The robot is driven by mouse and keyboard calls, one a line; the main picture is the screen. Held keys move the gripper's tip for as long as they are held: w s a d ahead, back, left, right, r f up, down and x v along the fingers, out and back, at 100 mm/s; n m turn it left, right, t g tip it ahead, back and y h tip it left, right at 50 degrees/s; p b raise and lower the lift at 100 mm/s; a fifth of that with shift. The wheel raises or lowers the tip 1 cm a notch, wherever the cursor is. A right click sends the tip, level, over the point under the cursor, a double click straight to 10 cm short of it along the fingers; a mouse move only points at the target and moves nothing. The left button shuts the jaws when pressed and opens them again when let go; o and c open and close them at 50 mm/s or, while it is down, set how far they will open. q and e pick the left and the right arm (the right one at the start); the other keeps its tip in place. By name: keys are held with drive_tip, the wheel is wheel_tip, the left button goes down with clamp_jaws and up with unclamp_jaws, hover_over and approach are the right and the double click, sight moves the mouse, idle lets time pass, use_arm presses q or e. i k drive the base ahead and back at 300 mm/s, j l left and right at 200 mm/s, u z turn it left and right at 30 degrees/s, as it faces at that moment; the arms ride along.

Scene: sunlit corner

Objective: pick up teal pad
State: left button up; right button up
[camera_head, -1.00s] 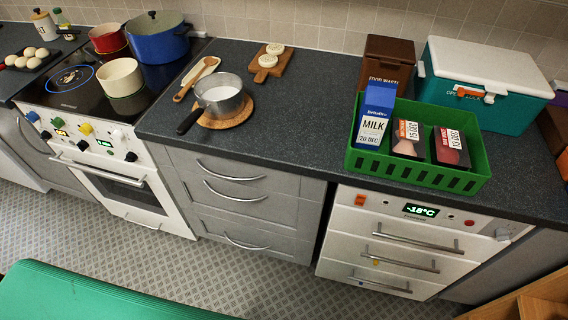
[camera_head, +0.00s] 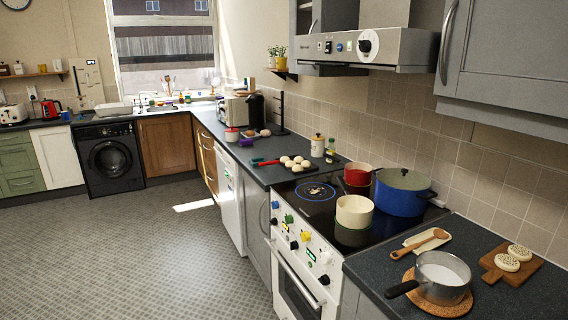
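I cannot make out a teal pad in this view. Neither of my grippers shows. The counter by the window is far off, and the small things on it are too small to tell apart.
A hob (camera_head: 312,212) carries a cream pot (camera_head: 354,212), a red pot (camera_head: 358,176) and a blue pot (camera_head: 398,200). A washing machine (camera_head: 110,158) is at the back. The grey floor (camera_head: 150,260) is clear.

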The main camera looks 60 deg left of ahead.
sight(254, 162)
drive_tip(key=u, duration=2.05)
drive_tip(key=i+j+u, duration=0.25)
drive_tip(key=i, duration=0.25)
drive_tip(key=i+j+u, duration=0.25)
drive_tip(key=i, duration=0.55)
drive_tip(key=i+u, duration=0.2)
drive_tip(key=i, duration=0.6)
drive_tip(key=i+j+z, duration=0.1)
drive_tip(key=i+z, duration=0.25)
drive_tip(key=z, duration=0.15)
drive_tip(key=i+j+z, duration=0.15)
drive_tip(key=i+z, duration=0.15)
drive_tip(key=z, duration=0.15)
drive_tip(key=i+j+z, duration=0.25)
drive_tip(key=z, duration=0.25)
drive_tip(key=j, duration=0.1)
